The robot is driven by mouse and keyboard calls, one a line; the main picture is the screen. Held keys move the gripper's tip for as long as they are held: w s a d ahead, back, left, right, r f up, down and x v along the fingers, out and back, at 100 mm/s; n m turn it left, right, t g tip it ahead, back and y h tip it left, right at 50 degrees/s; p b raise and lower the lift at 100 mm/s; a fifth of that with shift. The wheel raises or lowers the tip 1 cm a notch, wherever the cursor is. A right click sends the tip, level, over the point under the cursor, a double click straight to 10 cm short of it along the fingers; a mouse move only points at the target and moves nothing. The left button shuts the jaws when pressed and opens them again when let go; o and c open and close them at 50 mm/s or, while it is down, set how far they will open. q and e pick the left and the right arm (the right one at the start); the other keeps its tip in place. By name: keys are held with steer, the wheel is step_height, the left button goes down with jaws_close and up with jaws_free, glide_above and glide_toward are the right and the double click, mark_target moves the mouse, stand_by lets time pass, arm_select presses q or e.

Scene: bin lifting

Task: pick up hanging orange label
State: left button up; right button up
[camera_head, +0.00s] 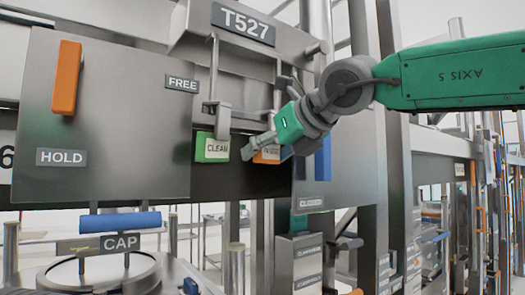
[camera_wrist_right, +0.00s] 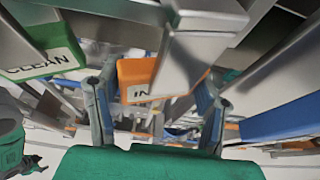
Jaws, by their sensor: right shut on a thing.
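The hanging orange label (camera_head: 268,155) is below a metal hook on the grey cabinet, right of the green CLEAN label (camera_head: 212,148). My right gripper (camera_head: 264,151) reaches it from the right and is shut on it. In the right wrist view the orange label (camera_wrist_right: 135,72) lies between the two fingers (camera_wrist_right: 152,98), its white patch partly readable. A metal hook part covers some of its right side. A green and dark arm part at that view's lower left may be my left arm; its gripper is too small to read.
The CLEAN label (camera_wrist_right: 40,50) hangs close left of the gripper, and a blue part (camera_head: 322,160) is close right. A T527 plate (camera_head: 243,22) is above. An orange handle (camera_head: 66,78) is on the left panel, and a CAP lid with a blue handle (camera_head: 119,222) is below.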

steer(key=shift+w+d+r, duration=0.1)
steer(key=shift+d+r, duration=0.05)
steer(key=shift+d, duration=0.25)
steer(key=shift+r, duration=0.35)
steer(key=s+d+b, duration=0.2)
steer(key=s+d, duration=0.2)
steer(key=s, duration=0.3)
steer(key=shift+r, duration=0.35)
steer(key=s+d+b, duration=0.1)
steer(key=s+d, duration=0.5)
steer(key=s, duration=0.2)
steer(key=shift+r+b, duration=0.25)
steer(key=shift+b, duration=0.05)
steer(key=shift+s, duration=0.1)
